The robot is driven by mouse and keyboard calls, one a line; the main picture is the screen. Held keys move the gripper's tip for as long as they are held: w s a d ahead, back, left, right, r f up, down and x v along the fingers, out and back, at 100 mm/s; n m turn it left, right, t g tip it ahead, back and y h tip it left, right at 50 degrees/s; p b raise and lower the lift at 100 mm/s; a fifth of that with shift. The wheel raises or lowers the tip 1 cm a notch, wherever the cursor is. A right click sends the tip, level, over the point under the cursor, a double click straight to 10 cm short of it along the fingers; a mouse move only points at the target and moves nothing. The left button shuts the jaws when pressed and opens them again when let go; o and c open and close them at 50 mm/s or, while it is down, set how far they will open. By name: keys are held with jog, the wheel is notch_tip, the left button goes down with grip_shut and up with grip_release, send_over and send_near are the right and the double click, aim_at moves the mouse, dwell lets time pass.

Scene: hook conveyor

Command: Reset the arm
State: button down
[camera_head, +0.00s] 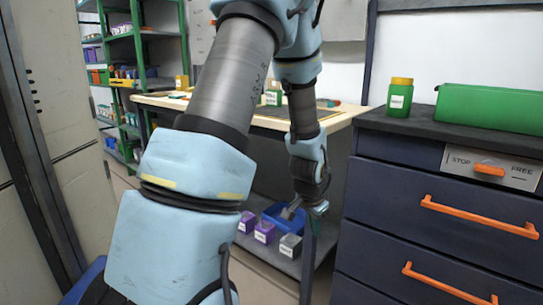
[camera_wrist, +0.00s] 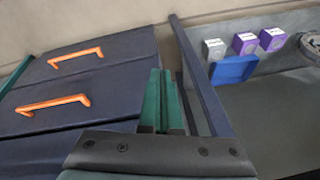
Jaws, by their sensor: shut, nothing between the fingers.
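My arm (camera_head: 215,120) reaches up from the bottom of the head view and bends down again at the elbow. My gripper (camera_head: 317,209) hangs low, between the workbench and the dark drawer cabinet. In the wrist view my gripper (camera_wrist: 162,76) shows two green fingers lying together, with nothing between them. A dark blue post (camera_wrist: 203,80) stands just to their right, and the drawer cabinet (camera_wrist: 110,48) is to their left. From these views I cannot tell the exact gap to either.
A blue bin (camera_head: 286,224), purple boxes (camera_head: 265,231) and a grey box (camera_head: 291,246) stand on the low shelf under the workbench (camera_head: 338,118). Orange handles (camera_head: 478,215) stick out from the cabinet. A green jar (camera_head: 399,99) and green case (camera_head: 490,112) sit on top.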

jog(key=s+a+r+n+g+y, duration=0.1)
jog(key=s+a+r+n, duration=0.45)
jog(key=a, duration=0.35)
jog(key=s+a+r+n+g+y, duration=0.1)
jog(key=s+a+r+n, duration=0.45)
jog(key=a, duration=0.45)
notch_tip(320, 180, up, 20)
jog(key=m+p, duration=0.1)
jog(key=p, duration=2)
jog(key=shift+s+d, duration=0.15)
jog(key=shift+d, duration=0.05)
